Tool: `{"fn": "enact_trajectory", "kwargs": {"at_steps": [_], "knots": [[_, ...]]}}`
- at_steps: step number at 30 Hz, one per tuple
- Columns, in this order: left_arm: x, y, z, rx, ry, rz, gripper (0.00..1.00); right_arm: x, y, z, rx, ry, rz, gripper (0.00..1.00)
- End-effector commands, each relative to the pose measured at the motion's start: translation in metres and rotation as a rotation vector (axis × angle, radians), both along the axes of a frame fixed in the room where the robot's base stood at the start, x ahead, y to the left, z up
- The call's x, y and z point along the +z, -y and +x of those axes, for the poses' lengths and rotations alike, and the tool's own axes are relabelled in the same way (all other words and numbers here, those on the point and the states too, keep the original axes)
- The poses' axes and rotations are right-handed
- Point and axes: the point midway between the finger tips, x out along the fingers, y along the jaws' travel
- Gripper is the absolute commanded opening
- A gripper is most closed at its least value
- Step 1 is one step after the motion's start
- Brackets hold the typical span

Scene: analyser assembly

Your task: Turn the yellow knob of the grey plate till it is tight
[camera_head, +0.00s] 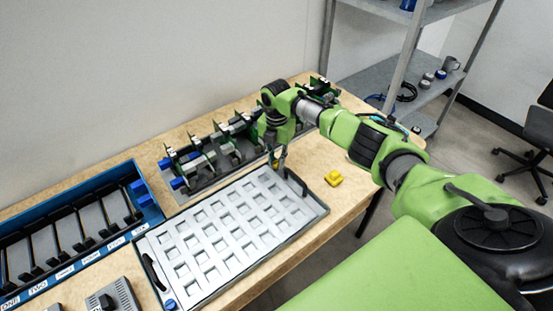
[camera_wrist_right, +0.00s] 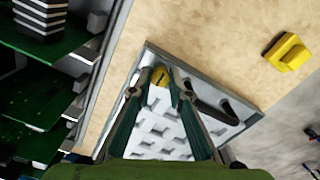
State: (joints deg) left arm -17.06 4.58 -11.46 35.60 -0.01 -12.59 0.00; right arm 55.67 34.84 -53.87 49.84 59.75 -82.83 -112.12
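The grey plate (camera_head: 236,234) is a light tray with rows of square recesses, lying on the wooden bench; it also shows in the right wrist view (camera_wrist_right: 158,139). Its yellow knob (camera_wrist_right: 161,77) is at the plate's far corner, with a dark slot or mark on top. My right gripper (camera_head: 279,164) points down over that corner. In the right wrist view its fingers (camera_wrist_right: 162,72) stand on both sides of the yellow knob and appear closed on it. In the head view the fingers mostly hide the knob. My left gripper is not in view.
A loose yellow part (camera_head: 333,179) lies on the bench right of the plate. A blue knob (camera_head: 170,304) is at the plate's near corner. Green circuit boards in a rack (camera_head: 215,150) stand behind. A blue slotted tray (camera_head: 150,205) is at left.

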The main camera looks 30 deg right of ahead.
Motion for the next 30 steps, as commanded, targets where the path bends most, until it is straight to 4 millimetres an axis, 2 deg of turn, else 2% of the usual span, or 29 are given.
{"fn": "enact_trajectory", "kwargs": {"at_steps": [14,20,30], "knots": [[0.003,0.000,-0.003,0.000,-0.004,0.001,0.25,0.001,0.000,0.000,-0.047,-0.001,0.000,0.00],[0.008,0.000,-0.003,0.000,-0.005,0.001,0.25,0.002,0.000,0.000,-0.163,-0.001,0.001,0.00],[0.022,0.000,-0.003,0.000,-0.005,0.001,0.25,0.003,0.000,0.000,-0.472,-0.001,0.001,0.00]]}}
